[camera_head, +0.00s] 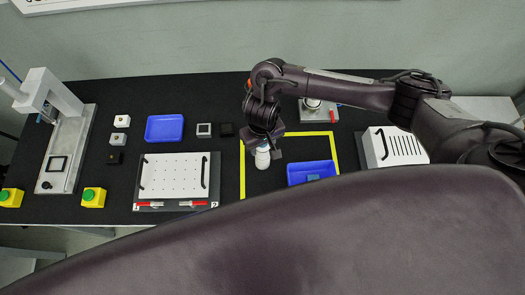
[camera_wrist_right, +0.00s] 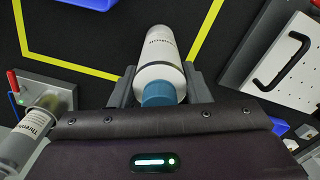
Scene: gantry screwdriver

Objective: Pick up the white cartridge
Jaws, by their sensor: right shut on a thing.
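The white cartridge (camera_head: 262,158) is upright or nearly so inside the yellow square outline on the black table. My right gripper (camera_head: 262,146) is shut on it, with fingers on both sides. In the right wrist view the cartridge (camera_wrist_right: 160,60) shows a white body with printed text and a blue cap (camera_wrist_right: 160,94) between the fingers of the gripper (camera_wrist_right: 160,88). I cannot tell whether its bottom touches the table. My left gripper is not in view.
A blue tray (camera_head: 311,168) lies right of the cartridge. A second cartridge (camera_wrist_right: 30,128) stands at a grey holder with a red lever (camera_wrist_right: 13,82). A perforated white plate (camera_head: 176,174) and another blue tray (camera_head: 164,127) are left. A slotted white box (camera_head: 397,147) is right.

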